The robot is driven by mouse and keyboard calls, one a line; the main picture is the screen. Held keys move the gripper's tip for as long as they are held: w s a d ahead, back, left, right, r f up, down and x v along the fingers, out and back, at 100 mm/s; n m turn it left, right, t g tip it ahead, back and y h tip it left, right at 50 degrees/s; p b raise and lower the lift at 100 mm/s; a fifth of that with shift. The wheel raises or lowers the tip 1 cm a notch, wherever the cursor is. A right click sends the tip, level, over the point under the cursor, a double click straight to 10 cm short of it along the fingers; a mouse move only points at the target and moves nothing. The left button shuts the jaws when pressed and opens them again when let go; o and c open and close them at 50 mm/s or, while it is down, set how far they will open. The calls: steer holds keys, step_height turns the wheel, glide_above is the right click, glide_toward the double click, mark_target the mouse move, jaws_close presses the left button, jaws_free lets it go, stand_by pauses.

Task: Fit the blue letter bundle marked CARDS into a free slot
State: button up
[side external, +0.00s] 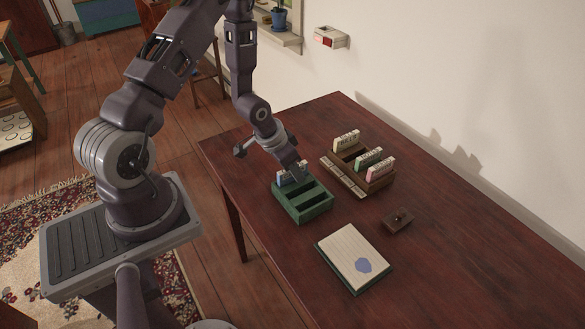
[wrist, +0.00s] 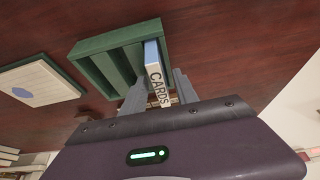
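The blue letter bundle (wrist: 152,55) has a pale edge marked CARDS. In the wrist view it stands at the right end of the green slotted rack (wrist: 93,46). It also shows, partly hidden by my gripper, at the back of the green rack (side external: 305,214) in the side view. How deep it sits in the slot is not clear. My gripper (wrist: 161,74) has one finger on each side of the bundle, with a visible gap by the right finger, so it looks open around it. The other slots of the green rack look empty.
A wooden rack (side external: 345,180) behind holds an olive bundle (side external: 346,143), a green bundle (side external: 368,159) and a pink bundle (side external: 380,170). A notepad (side external: 352,253) with a blue patch and a small brown block (side external: 397,221) lie in front. The table's right part is clear.

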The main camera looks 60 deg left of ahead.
steer(key=s+d+r+y, duration=0.15)
steer(key=s+r, duration=0.25)
steer(key=r, duration=0.8)
steer(key=s+d+r+y, duration=0.15)
steer(key=s+r, duration=0.25)
steer(key=r, duration=0.8)
steer(key=s+d+r+t+h, duration=0.1)
steer(key=s+d+r+h, duration=0.2)
steer(key=s+d+r, duration=0.6)
steer(key=s, duration=0.3)
steer(key=shift+s+d, duration=0.2)
steer(key=shift+d, duration=0.05)
